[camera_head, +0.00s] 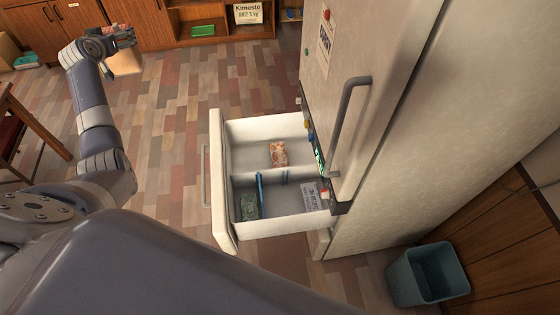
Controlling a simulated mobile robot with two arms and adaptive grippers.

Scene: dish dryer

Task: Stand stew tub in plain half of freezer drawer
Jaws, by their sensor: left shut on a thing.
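My left gripper (118,42) is at the upper left, shut on a tan-orange tub (126,62) that it holds above the floor, away from the fridge. The gripper partly hides the tub, and its label cannot be read. The freezer drawer (216,165) is pulled open at the centre, to the right of the gripper. The upper half in the picture holds an orange packet (278,153) beside bare floor. My right gripper is not in view.
The fridge door (365,65) with its long handle (345,130) stands right of the drawer. A grey-blue bin (428,275) is at the lower right. Wooden cabinets (160,25) line the back, and a chair (15,130) is at the left. The floor between gripper and drawer is clear.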

